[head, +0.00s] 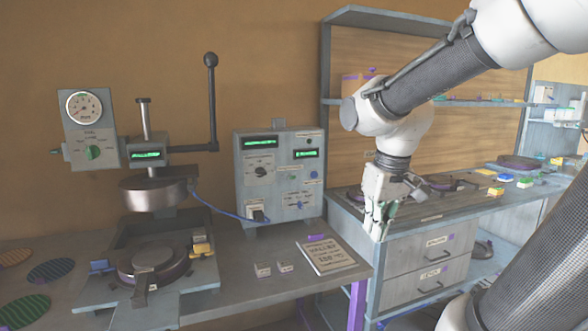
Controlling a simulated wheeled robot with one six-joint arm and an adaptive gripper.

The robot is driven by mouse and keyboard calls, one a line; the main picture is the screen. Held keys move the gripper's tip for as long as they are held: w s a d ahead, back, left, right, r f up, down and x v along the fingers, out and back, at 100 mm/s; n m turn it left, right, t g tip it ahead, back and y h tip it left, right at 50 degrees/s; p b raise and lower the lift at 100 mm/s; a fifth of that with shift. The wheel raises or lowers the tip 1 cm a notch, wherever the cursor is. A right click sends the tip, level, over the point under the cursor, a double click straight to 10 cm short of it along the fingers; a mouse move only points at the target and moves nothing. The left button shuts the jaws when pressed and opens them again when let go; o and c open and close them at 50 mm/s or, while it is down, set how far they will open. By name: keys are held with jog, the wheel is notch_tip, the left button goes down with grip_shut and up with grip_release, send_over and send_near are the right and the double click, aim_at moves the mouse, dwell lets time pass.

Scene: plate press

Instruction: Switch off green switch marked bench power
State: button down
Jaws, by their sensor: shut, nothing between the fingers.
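The grey control box (279,178) stands on the bench against the wall. Its front carries green-lit displays, a dark round knob (262,172), small switches and a dark switch or socket (257,214) at lower left. The labels are too small to read, so I cannot tell which control is marked bench power. A green knob (93,152) shows on the gauge box (90,128) at the far left. My gripper (377,231) points down to the right of the control box, shut and empty, apart from the box and its controls.
The press (153,195) with its tall lever (212,100) stands left of the control box. A drawer cabinet (427,268) and shelf unit stand behind my gripper.

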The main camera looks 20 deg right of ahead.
jog(key=w+f+t, duration=0.2)
jog(key=w+t, duration=0.2)
jog(key=w, duration=2.8)
jog(key=t, duration=0.4)
send_near(293, 178)
notch_tip(293, 178, up, 5)
jog(key=shift+w+d+f, duration=0.2)
jog(key=shift+w+d, duration=0.15)
jog(key=shift+w, duration=0.1)
jog(key=shift+f, duration=0.1)
jog(key=x, duration=1)
jog(key=shift+s+f+t, duration=0.2)
jog(key=shift+s+t, duration=0.15)
jog(key=shift+t, duration=0.35)
